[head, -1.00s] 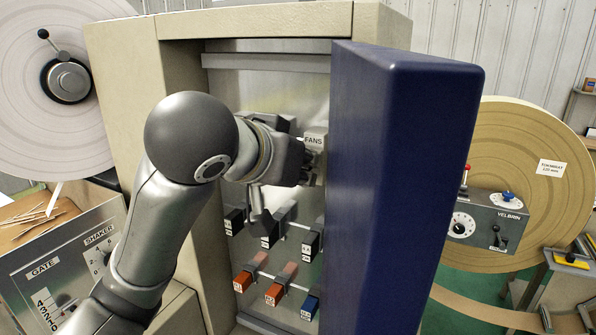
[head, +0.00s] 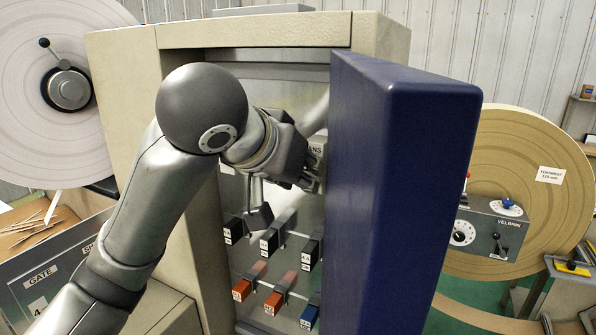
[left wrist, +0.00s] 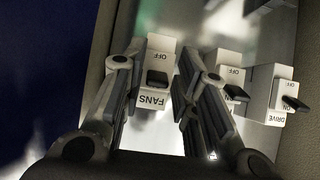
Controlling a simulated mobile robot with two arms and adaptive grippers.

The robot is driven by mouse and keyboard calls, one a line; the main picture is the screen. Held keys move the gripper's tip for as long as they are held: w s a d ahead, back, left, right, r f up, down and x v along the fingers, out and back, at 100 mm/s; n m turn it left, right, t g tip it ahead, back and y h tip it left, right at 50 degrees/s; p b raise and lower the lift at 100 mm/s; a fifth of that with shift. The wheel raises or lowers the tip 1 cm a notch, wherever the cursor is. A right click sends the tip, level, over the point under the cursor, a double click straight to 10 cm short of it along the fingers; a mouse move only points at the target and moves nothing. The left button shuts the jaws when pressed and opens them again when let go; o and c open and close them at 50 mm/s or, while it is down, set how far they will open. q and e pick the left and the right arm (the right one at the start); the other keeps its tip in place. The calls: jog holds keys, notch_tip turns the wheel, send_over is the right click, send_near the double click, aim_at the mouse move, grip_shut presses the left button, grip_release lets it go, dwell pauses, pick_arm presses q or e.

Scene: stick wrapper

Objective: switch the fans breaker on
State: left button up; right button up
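The FANS breaker (left wrist: 160,58) is a pale block with a dark lever (left wrist: 157,77), seen upside down in the left wrist view. Its OFF mark shows; I see no ON mark on it, and I cannot tell the lever's setting for certain. My left gripper (left wrist: 165,72) is open, with one finger on each side of this breaker; contact is unclear. In the head view the FANS breaker (head: 316,150) shows partly behind my left gripper (head: 286,192), inside the cabinet. My right gripper is not in view.
The open blue door (head: 400,190) stands close on the right of the cabinet (head: 180,210). Other pale breakers, including DRIVE (left wrist: 280,90), sit beside FANS. Black (head: 269,242), orange (head: 273,300) and blue (head: 310,316) blocks sit lower inside.

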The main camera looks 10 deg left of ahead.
pick_arm(q)
jog(key=shift+o, duration=0.7)
jog(key=shift+w, duration=0.1)
jog(key=v, duration=1.2)
jog(key=shift+f, duration=0.1)
